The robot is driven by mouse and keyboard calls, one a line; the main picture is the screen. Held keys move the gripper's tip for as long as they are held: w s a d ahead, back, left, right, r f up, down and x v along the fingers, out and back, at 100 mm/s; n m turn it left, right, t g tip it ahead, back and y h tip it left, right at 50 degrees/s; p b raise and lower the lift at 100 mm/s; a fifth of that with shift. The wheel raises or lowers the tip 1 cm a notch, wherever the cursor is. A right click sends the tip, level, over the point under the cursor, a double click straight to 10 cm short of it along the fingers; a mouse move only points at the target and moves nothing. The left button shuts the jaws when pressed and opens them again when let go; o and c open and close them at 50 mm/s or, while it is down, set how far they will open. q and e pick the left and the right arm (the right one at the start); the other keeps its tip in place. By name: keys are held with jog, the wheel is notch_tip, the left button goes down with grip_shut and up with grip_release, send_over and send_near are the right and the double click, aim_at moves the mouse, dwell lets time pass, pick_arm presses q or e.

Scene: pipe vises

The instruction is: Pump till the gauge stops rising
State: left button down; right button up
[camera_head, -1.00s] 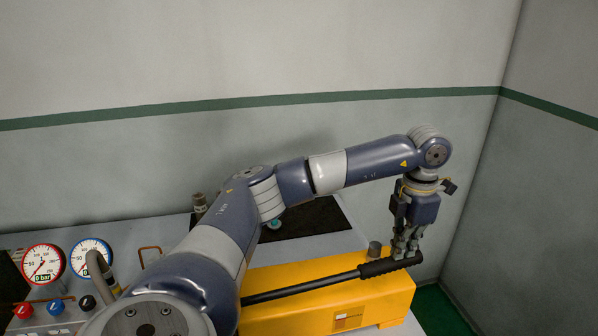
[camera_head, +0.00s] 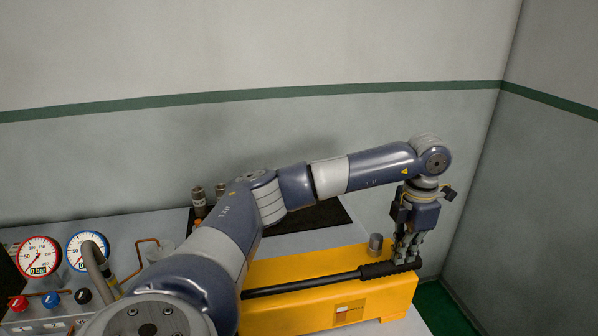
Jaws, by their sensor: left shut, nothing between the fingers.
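The yellow hand pump (camera_head: 300,312) stands at the lower middle right. Its long dark lever (camera_head: 300,286) lies low along the top and ends in a thick black grip (camera_head: 380,270). My left gripper (camera_head: 406,262) points down at the outer end of this grip, fingers shut with nothing between them. The fingertips appear to touch the grip from above. A red-rimmed gauge (camera_head: 38,258) and a blue-rimmed gauge (camera_head: 88,250) stand at the left, the red one reading 0 bar. My right gripper is out of view.
Red, blue and black knobs (camera_head: 51,299) sit below the gauges. A grey hose (camera_head: 97,262) bends beside them. A black mat (camera_head: 310,218) and metal fittings (camera_head: 199,200) lie behind my arm. Walls close in behind and right.

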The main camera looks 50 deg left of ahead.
pick_arm(q)
jog(key=r+p, duration=0.1)
jog(key=r, duration=0.1)
jog(key=r+p, duration=0.3)
jog(key=r, duration=0.1)
jog(key=shift+s+a+r, duration=0.1)
jog(key=shift+s+r, duration=0.2)
jog(key=shift+r, duration=0.05)
jog(key=shift+s+r, duration=0.1)
jog(key=shift+r, duration=0.2)
notch_tip(320, 180, up, 8)
jog(key=s+a+p, duration=0.1)
jog(key=p, duration=0.4)
jog(key=shift+s+f, duration=0.25)
jog(key=shift+s, duration=0.15)
jog(key=shift+w, duration=0.1)
notch_tip(320, 180, up, 5)
jog(key=p, duration=0.3)
jog(key=shift+p, duration=0.35)
